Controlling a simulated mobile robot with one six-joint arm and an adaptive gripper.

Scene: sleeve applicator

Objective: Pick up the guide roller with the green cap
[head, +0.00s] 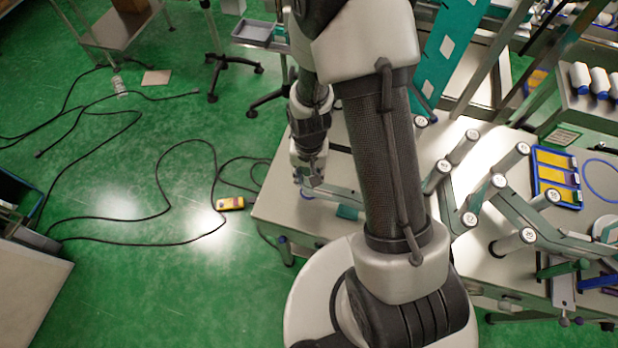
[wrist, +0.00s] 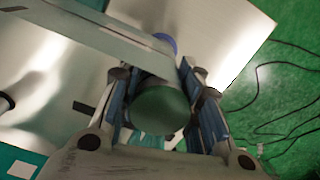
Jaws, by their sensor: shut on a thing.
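The guide roller with the green cap (wrist: 160,108) is between the fingers of my gripper (wrist: 154,80) in the wrist view. Its dark green round end faces the camera, and both blue-padded fingers close against its sides. Most of the roller's body is hidden behind the cap. In the head view my gripper (head: 308,180) is low over the left part of the worktable, beside a grey bar. The roller cannot be made out there.
The worktable (head: 285,212) carries several pale rollers on grey arms (head: 455,150) at the right. A blue tray with yellow items (head: 556,172) lies beyond them. A metal bar (wrist: 95,35) crosses close to the held roller. Cables and a yellow box (head: 231,203) lie on the green floor.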

